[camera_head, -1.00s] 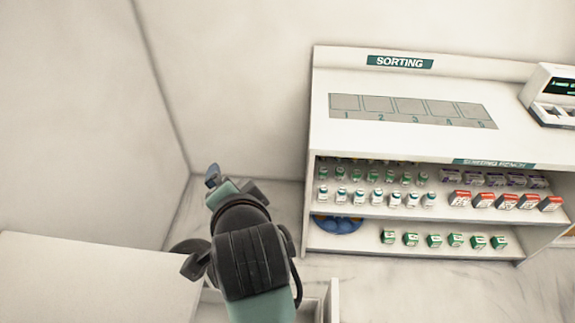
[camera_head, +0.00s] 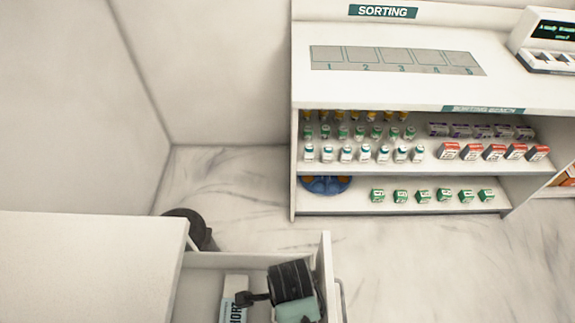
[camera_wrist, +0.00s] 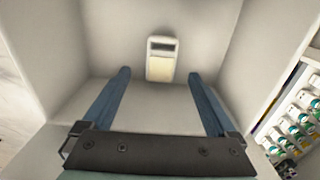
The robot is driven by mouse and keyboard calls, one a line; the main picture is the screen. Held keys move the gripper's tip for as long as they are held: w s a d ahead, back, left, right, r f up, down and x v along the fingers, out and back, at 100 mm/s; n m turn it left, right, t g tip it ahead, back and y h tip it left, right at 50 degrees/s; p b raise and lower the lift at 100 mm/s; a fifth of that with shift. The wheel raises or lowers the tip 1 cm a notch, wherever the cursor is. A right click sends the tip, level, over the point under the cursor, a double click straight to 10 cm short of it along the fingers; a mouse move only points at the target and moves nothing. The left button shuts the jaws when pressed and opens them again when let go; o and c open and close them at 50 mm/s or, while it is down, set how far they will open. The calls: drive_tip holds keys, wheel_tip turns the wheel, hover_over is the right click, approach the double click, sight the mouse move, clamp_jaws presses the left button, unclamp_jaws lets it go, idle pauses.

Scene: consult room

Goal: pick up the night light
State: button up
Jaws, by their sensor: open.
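In the wrist view the likely night light (camera_wrist: 161,58) is a small, pale, rounded block with a dark window at its top and a cream panel below. It is in a pale, walled space, apparently the open drawer (camera_head: 328,285). My gripper (camera_wrist: 160,76) is open, with its two blue fingers pointing toward the night light, one on each side in the picture. Nothing is between the fingers near the palm. The night light is not visible in the head view, where my wrist reaches down into the drawer and the fingers are hidden.
A white box with dark lettering (camera_head: 234,299) lies in the drawer beside my wrist. A white cabinet top (camera_head: 85,265) is at left. The sorting bench (camera_head: 300,85), with shelves of bottles and small boxes, stands behind. Marble floor between is clear.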

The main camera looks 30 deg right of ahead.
wheel_tip(320, 180, down, 5)
drive_tip(key=shift+w+a+f+b, duration=0.15)
drive_tip(key=shift+b, duration=0.2)
clamp_jaws()
idle(0.4)
